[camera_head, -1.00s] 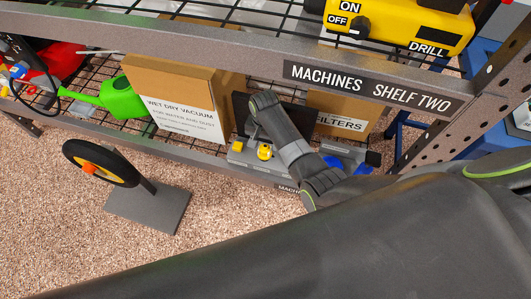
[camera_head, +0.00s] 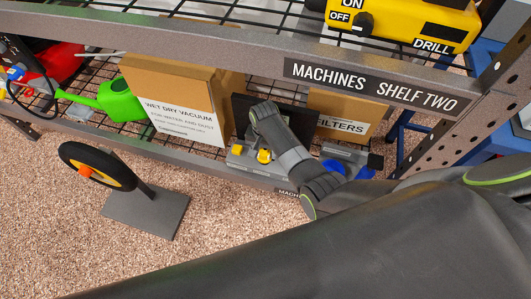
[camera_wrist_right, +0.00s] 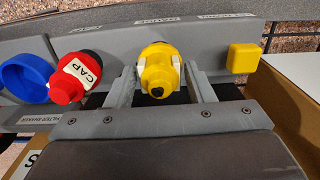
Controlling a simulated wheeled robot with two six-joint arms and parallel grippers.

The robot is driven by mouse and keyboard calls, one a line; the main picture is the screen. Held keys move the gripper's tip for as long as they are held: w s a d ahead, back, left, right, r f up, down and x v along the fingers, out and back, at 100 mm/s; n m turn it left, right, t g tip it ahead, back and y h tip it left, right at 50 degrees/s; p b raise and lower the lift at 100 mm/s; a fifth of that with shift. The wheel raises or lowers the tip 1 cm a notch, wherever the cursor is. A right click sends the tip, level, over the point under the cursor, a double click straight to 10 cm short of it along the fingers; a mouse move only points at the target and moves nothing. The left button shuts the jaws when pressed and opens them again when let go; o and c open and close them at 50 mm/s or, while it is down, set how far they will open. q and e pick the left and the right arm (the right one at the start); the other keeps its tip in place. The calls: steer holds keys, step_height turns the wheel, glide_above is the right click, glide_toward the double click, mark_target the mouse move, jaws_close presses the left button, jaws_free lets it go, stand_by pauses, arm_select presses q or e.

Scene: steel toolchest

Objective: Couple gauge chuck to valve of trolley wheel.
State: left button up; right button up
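The trolley wheel (camera_head: 72,153) stands upright on a grey post and base plate on the floor, at the left of the head view. It has a black tyre, yellow rim and a small orange part (camera_head: 86,171), perhaps the valve. In the right wrist view a yellow body with a black tip (camera_wrist_right: 157,70), perhaps the gauge chuck, sits between the fingers of my right gripper (camera_wrist_right: 160,82). The fingers straddle it, with narrow gaps seeming to remain. In the head view my right arm hides this gripper at the lower shelf. My left gripper is out of view.
Beside the yellow body are a red part marked CAP (camera_wrist_right: 75,82), a blue ring (camera_wrist_right: 25,78) and a yellow block (camera_wrist_right: 244,57). The vacuum box (camera_head: 180,110), filters box (camera_head: 345,128) and green watering can (camera_head: 120,98) share the shelf. Floor before the wheel is clear.

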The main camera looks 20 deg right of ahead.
steer(key=c, duration=0.9)
steer(key=shift+o, duration=0.2)
steer(key=shift+r+p, duration=0.65)
steer(key=shift+p, duration=0.25)
steer(key=shift+r+p, duration=1.4)
steer(key=shift+p, duration=0.15)
